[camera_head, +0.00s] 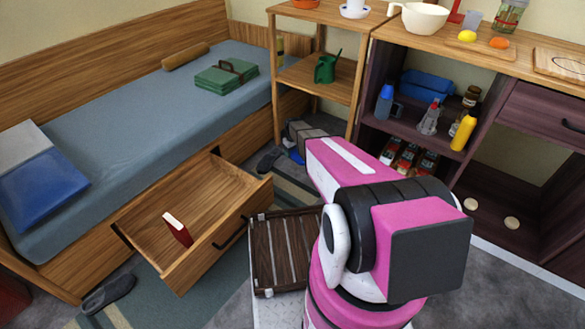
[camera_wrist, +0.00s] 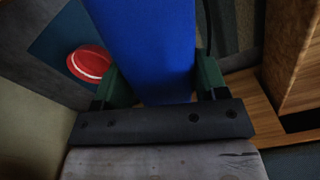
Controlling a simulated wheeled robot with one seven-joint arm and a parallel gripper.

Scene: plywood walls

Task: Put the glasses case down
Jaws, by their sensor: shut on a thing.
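My gripper (camera_wrist: 163,82) is shut on a long, flat-faced blue thing, which I take to be the glasses case (camera_wrist: 148,40). Its two green finger pads press on the blue sides in the wrist view, and its far end runs out of the picture. In the head view, my gripper (camera_head: 305,135) shows small beyond my pink arm, near the foot of the wooden shelf stand. Only a small blue bit of the case (camera_head: 297,156) shows there. I cannot tell whether the case touches anything below.
An open drawer (camera_head: 146,228) under the bed holds a red-and-white thing (camera_head: 177,229). A slatted wooden crate (camera_head: 262,262) stands beside it. The shelf stand (camera_head: 312,80) and dark cabinet (camera_head: 375,60) stand close. A red round thing (camera_wrist: 90,63) lies beside the case in the wrist view.

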